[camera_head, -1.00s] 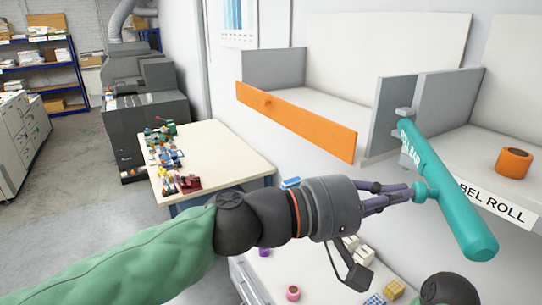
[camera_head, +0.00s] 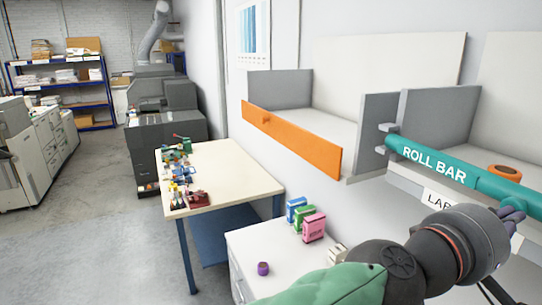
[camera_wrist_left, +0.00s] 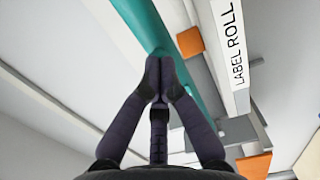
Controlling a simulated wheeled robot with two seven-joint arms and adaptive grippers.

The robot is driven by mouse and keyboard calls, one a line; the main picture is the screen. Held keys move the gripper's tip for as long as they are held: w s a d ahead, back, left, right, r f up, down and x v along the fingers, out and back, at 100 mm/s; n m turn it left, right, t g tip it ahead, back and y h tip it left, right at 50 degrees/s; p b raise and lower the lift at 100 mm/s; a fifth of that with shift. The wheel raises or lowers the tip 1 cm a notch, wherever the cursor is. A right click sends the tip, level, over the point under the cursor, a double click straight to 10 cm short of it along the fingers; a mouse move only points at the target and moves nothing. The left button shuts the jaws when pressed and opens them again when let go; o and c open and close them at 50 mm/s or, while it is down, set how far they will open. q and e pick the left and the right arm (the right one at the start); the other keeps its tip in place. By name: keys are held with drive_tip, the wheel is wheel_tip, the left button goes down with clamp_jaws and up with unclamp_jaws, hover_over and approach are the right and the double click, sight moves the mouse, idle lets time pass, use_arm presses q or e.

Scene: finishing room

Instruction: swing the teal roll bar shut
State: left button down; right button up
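The teal roll bar (camera_head: 433,164), lettered ROLL BAR, runs from a grey bracket (camera_head: 387,128) at its left end across the front of the label roll bay (camera_head: 470,140). Its right end leaves the head view. My left gripper (camera_head: 514,214) is at the bar's outer side, near its right part. In the left wrist view the fingertips (camera_wrist_left: 160,66) are together and meet the teal bar (camera_wrist_left: 150,25) at a small teal bump. I see nothing clearly between them. An orange roll (camera_head: 505,172) lies in the bay behind the bar. My right gripper is not in view.
A neighbouring bay has an orange front board (camera_head: 290,138). A grey divider (camera_head: 375,135) stands between the bays. Below is a white cabinet (camera_head: 270,240) with small boxes and a purple roll (camera_head: 263,268). A cream table (camera_head: 225,165) with small items stands to the left.

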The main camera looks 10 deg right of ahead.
use_arm(q)
drive_tip(key=shift+d, duration=1.5)
